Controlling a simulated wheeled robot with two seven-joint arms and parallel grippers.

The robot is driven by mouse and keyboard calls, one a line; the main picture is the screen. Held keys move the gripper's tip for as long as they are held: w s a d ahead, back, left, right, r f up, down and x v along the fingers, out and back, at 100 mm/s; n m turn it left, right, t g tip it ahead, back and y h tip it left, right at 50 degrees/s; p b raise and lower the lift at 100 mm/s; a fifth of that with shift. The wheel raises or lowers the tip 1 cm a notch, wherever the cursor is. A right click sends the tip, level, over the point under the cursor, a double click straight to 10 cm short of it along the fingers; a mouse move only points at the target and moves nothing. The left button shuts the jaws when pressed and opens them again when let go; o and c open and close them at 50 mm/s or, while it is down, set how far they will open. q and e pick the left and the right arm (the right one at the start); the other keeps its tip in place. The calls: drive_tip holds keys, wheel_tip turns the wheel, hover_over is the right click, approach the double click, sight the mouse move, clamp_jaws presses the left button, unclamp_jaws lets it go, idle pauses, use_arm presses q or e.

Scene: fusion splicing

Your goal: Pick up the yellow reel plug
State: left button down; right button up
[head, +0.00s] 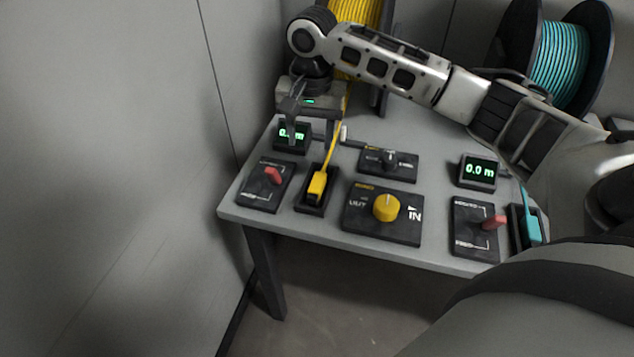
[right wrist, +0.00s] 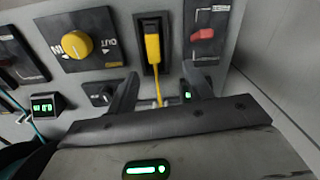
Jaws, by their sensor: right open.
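The yellow reel plug (head: 317,186) sits in a black holder (head: 306,204) near the table's left front, with its yellow cable running up and back toward the yellow reel (head: 357,12). In the right wrist view the plug (right wrist: 152,47) stands in its holder beyond the fingers. My right gripper (head: 310,145) hangs above and behind the plug, fingers down, open and apart from it. In the right wrist view the two fingers (right wrist: 160,88) are spread, with the yellow cable between them. My left gripper is not in view.
A yellow knob (head: 386,207) and a red switch (head: 273,175) flank the plug. A small display (head: 291,136) stands close by my right gripper. A teal plug (head: 533,229) and another display (head: 478,170) are at the right. A wall borders the table's left side.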

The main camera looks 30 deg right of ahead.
wheel_tip(320, 180, up, 3)
drive_tip(key=d+m, duration=0.2)
drive_tip(key=d, duration=0.1)
hover_over(318, 180)
drive_tip(key=f, duration=0.9)
drive_tip(key=shift+d+f, duration=0.3)
drive_tip(key=shift+f, duration=0.1)
drive_tip(key=shift+a+f, duration=0.15)
drive_tip(key=shift+f, duration=1.3)
drive_tip(key=shift+a+f, duration=0.15)
drive_tip(key=shift+f, duration=1.25)
clamp_jaws()
